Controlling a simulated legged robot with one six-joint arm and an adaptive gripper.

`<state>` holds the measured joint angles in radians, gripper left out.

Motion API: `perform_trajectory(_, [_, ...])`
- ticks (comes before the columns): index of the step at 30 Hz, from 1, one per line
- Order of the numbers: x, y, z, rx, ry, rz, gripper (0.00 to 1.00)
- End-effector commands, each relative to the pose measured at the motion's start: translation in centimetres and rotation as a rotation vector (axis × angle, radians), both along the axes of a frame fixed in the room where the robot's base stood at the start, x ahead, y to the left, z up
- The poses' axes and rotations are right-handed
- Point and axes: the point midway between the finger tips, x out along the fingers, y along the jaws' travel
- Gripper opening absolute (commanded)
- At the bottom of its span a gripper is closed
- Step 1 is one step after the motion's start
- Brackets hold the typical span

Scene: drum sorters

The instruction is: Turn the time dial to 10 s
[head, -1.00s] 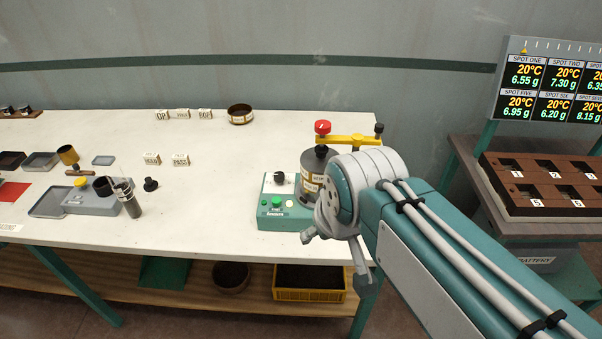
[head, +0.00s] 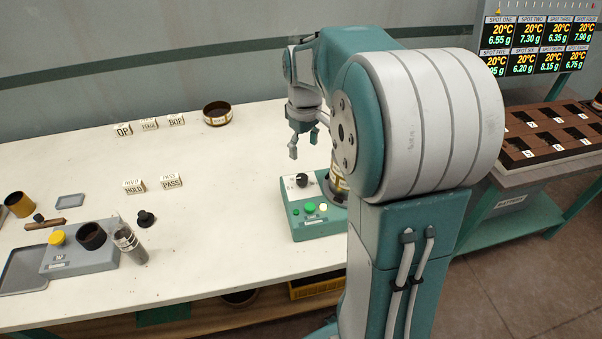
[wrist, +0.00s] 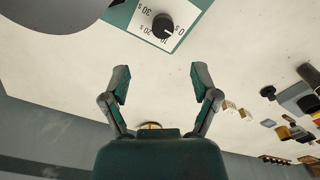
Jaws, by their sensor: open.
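The time dial (head: 302,180) is a black knob on the white plate of the green control box (head: 318,228). In the wrist view the dial (wrist: 163,25) is at the top, with printed marks 0 s, 10, 20 s and 30 s around it. Its small white mark appears to face the 0 s side. My gripper (head: 303,142) is open and empty, above and behind the box in the head view. In the wrist view, the fingers of my gripper (wrist: 162,80) are spread below the dial, apart from it.
The drum (head: 338,185) beside the dial is mostly hidden behind my arm. A grey base with a yellow button (head: 57,238) and a dark tube (head: 130,245) stand at the left. Small label blocks (head: 134,186) and a round pan (head: 217,114) are farther back. The table's middle is clear.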

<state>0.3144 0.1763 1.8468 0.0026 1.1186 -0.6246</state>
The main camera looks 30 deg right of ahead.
Motion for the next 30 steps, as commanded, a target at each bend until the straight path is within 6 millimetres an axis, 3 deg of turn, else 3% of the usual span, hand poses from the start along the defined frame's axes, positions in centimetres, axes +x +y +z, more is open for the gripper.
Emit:
perform_trajectory(9, [-0.1,0.4,-5.9,-0.002,0.005,0.001,0.78])
perform_trajectory(15, [-0.1,0.4,-8.7,-0.001,0.004,0.000,0.78])
perform_trajectory(27, [0.0,0.4,-9.6,-0.002,0.000,0.000,0.78])
perform_trajectory(30, [0.0,0.4,-9.6,-0.002,0.000,0.000,0.33])
